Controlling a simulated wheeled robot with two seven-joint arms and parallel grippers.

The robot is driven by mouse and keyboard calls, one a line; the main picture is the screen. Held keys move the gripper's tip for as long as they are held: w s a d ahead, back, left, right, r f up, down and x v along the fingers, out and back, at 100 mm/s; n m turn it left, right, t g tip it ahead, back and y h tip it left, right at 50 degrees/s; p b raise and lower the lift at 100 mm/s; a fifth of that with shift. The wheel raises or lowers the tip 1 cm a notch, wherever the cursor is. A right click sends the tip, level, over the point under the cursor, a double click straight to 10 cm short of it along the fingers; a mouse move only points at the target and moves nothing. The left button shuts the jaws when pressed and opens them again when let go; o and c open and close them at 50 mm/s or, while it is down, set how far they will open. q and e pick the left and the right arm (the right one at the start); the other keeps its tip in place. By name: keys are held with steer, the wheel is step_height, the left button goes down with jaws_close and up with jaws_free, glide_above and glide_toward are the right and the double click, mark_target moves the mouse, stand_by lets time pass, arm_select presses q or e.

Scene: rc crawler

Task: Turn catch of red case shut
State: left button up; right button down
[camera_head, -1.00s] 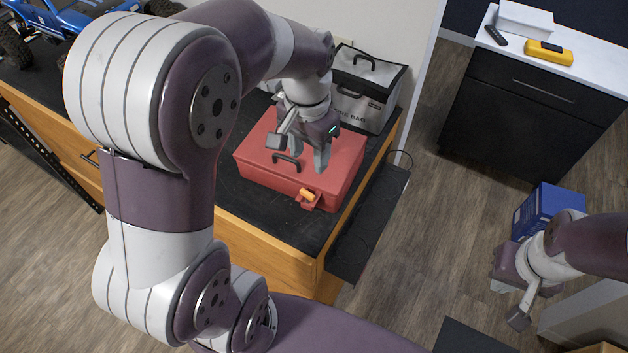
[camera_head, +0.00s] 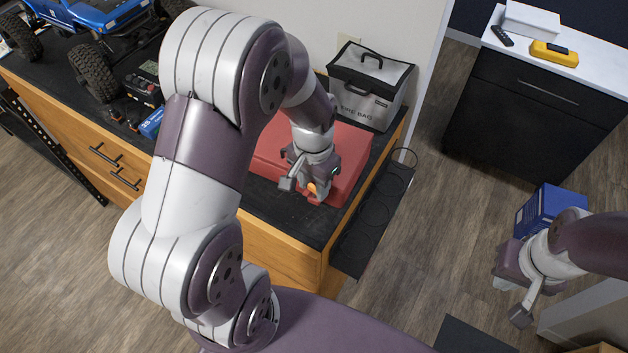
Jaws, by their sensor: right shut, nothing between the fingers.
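The red case (camera_head: 350,148) lies on the black top of the wooden cabinet. Its orange catch (camera_head: 312,187) shows at the front edge, partly covered by my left gripper. My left gripper (camera_head: 314,194) points down at the catch, with its fingers right at it. Whether the fingers are open or closed on the catch is hard to see. The case's handle is hidden behind my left arm. My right gripper (camera_head: 502,282) is at the right, above the floor, away from the case, shut and empty.
A grey bag (camera_head: 368,95) stands behind the case. A blue crawler (camera_head: 100,20) and small electronics are on the left of the top. A blue box (camera_head: 545,210) stands near my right arm. A black cabinet (camera_head: 535,105) is at the back right.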

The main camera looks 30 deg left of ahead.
arm_select(q)
steer(key=shift+r+n, duration=0.1)
steer(key=shift+n, duration=0.6)
steer(key=shift+w+n, duration=0.1)
steer(key=shift+n, duration=0.6)
steer(key=o, duration=0.8)
steer(key=shift+c, duration=0.2)
step_height(320, 180, up, 7)
steer(key=shift+a+r+b, duration=0.1)
steer(key=shift+r+b, duration=0.1)
steer(key=shift+b, duration=0.7)
step_height(320, 180, up, 4)
steer(key=r+p, duration=0.1)
steer(key=p, duration=0.1)
glide_above(314, 187)
